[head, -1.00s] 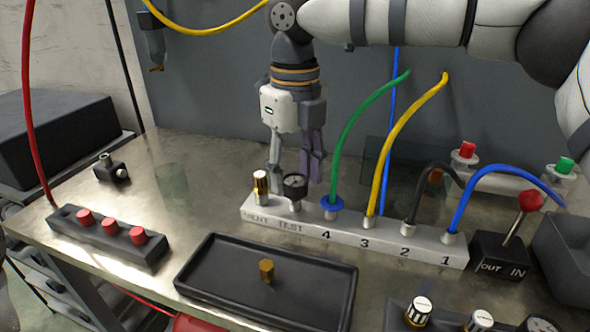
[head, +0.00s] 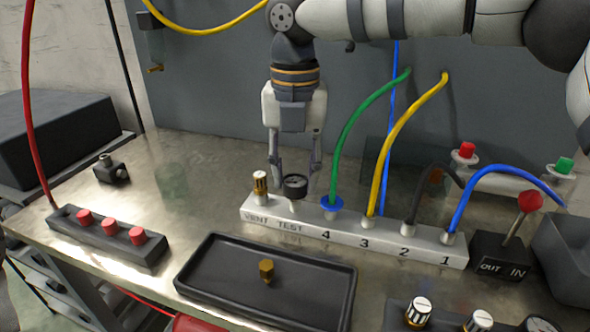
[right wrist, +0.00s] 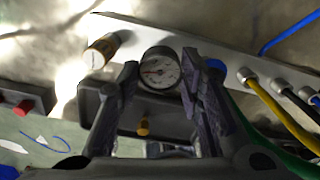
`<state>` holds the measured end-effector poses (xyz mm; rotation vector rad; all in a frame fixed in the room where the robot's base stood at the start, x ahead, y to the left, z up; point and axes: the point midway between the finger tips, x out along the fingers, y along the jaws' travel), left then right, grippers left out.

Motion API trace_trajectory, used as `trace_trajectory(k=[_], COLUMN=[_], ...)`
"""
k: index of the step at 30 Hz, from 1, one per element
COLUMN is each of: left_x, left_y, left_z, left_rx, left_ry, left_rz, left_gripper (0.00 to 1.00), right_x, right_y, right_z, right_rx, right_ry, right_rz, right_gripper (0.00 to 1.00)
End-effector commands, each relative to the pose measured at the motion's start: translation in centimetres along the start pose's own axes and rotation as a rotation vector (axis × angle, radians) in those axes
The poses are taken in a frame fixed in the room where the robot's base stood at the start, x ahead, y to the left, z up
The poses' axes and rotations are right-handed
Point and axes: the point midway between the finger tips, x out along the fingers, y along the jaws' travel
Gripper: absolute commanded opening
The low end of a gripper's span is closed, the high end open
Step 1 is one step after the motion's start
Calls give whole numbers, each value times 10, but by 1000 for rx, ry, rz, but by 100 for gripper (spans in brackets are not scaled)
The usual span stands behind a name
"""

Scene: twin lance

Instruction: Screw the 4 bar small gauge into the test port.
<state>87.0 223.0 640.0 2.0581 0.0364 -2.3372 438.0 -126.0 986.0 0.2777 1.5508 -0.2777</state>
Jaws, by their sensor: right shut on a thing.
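The small gauge (head: 295,187), black-rimmed with a white dial, stands upright over the position marked TEST on the white manifold block (head: 345,237). A short pale stem shows below it; I cannot tell how deep its thread sits in the test port (head: 293,206). My right gripper (head: 295,180) points down from above, with one finger on each side of the gauge, shut on it. In the right wrist view the gauge (right wrist: 160,70) shows its dial and red needle between the fingertips (right wrist: 161,75). The 4 bar marking is too small to read. My left gripper is not in view.
A brass-topped VENT fitting (head: 260,185) stands close left of the gauge, and the green hose (head: 350,130) rises close right. A black tray (head: 310,290) with a brass piece (head: 266,271) lies in front. A red-knobbed lever (head: 529,202) stands right.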

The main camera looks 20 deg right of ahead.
Motion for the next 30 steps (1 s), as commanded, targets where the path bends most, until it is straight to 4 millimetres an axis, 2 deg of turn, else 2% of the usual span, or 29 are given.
trace_trajectory(k=[9,13,16,21,22,23,30], left_x=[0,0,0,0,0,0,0], left_y=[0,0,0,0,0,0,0], left_z=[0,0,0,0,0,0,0], left_rx=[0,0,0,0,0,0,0], left_ry=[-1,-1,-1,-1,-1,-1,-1], left_rz=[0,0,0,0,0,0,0], left_gripper=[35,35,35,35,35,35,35], right_x=[1,2,2,2,2,2,2], right_y=[0,0,0,0,0,0,0], right_z=[-1,-1,-1,-1,-1,-1,-1], right_rx=[896,1172,1246,1247,1246,1246,1245], right_ry=[1,3,4,5,5,5,3], right_rz=[-2,-3,-3,-3,-4,-4,-3], right_gripper=[0,0,0,0,38,45,45])
